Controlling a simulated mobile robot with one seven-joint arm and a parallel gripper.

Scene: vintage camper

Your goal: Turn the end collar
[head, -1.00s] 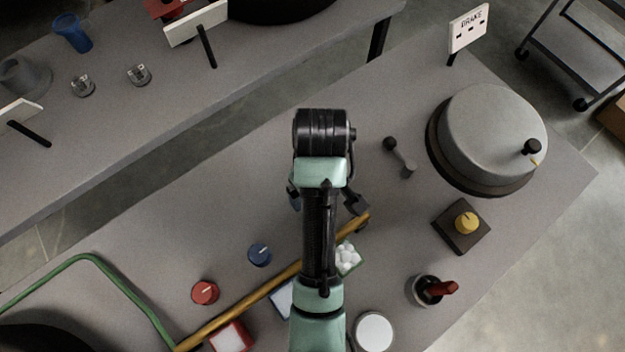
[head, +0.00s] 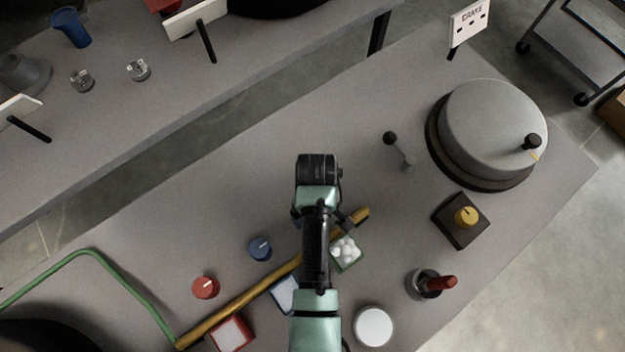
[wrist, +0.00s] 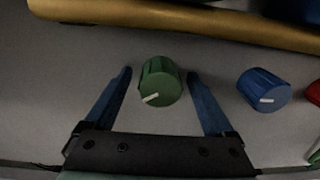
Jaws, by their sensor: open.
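A green ridged round knob (wrist: 160,82) with a white pointer line sits between my gripper's fingers in the wrist view; its pointer points to the lower left. It seems to be the end one of a row with a blue knob (wrist: 264,90) and a red knob (wrist: 313,93). My gripper (wrist: 158,74) is open, one blue finger on each side of the green knob, with a gap on both sides. I cannot tell how far the fingertips are above the bench. In the head view my arm hides the green knob; the blue knob (head: 260,248) and red knob (head: 205,286) show.
A brass pipe (head: 230,306) runs beside the knobs. Small trays (head: 231,334), a white disc (head: 374,327), a cup with a red handle (head: 428,284), a yellow knob on a dark block (head: 466,216) and a small lever (head: 401,152) stand nearby.

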